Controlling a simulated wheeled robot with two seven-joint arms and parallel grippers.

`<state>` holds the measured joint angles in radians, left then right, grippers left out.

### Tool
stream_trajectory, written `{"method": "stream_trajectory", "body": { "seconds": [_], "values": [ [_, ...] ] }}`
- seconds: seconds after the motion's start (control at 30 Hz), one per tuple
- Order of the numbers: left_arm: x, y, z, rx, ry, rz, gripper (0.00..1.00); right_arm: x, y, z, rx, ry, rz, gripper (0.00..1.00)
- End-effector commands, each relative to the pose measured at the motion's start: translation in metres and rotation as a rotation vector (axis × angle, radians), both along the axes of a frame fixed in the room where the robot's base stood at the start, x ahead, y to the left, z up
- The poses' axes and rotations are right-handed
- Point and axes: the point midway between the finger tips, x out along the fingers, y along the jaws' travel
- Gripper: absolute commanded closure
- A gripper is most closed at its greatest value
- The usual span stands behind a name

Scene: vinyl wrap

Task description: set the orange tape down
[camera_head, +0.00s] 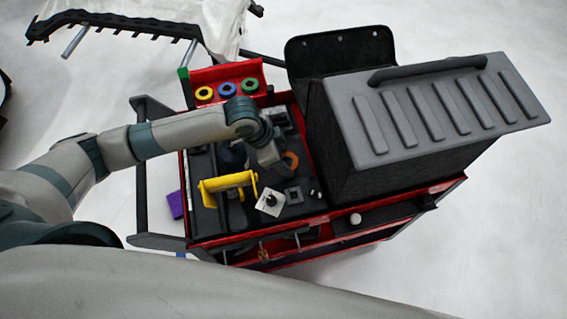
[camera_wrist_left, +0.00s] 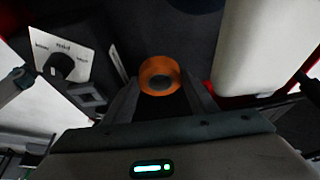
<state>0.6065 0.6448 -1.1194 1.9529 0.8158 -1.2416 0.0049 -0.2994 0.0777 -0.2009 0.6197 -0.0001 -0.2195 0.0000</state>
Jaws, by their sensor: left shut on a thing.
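The orange tape (camera_head: 291,157) is a small roll, partly hidden by my left gripper in the head view. It also shows in the left wrist view (camera_wrist_left: 158,66), between the two fingers. My left gripper (camera_head: 283,161) is shut on it, over the black top of the red and black cart (camera_head: 240,228). The gripper also shows in the left wrist view (camera_wrist_left: 162,92). I cannot tell whether the tape touches the cart top. My right gripper is not in view.
A large black case with a grey lid (camera_head: 430,105) stands right of the gripper. A red rack (camera_head: 222,74) with yellow, blue and green rolls is behind. A yellow holder (camera_head: 228,182) and a white card with a black knob (camera_head: 271,203) are near the front.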

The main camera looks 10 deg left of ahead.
Motion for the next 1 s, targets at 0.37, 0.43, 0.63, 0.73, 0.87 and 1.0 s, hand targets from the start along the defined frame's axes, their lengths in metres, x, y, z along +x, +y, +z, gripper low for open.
{"method": "stream_trajectory", "body": {
  "seconds": [0.37, 0.43, 0.63, 0.73, 0.87, 1.0],
  "values": [
    [-0.001, 0.0, -0.005, 0.0, 0.001, 0.0, 0.7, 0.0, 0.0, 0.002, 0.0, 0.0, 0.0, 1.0],
    [-0.001, 0.0, -0.012, 0.002, 0.003, 0.0, 0.7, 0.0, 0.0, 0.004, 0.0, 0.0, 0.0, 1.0],
    [-0.001, 0.001, -0.034, 0.002, 0.002, 0.0, 0.7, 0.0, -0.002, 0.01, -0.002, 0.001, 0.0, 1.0],
    [-0.001, 0.0, -0.038, 0.0, 0.0, -0.001, 0.7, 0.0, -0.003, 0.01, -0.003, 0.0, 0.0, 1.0],
    [-0.001, 0.0, -0.038, 0.0, 0.0, -0.001, 0.7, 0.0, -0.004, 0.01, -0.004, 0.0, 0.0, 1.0],
    [-0.001, 0.0, -0.039, 0.0, 0.0, -0.001, 0.7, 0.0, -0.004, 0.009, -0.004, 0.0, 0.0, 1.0]
  ]
}}
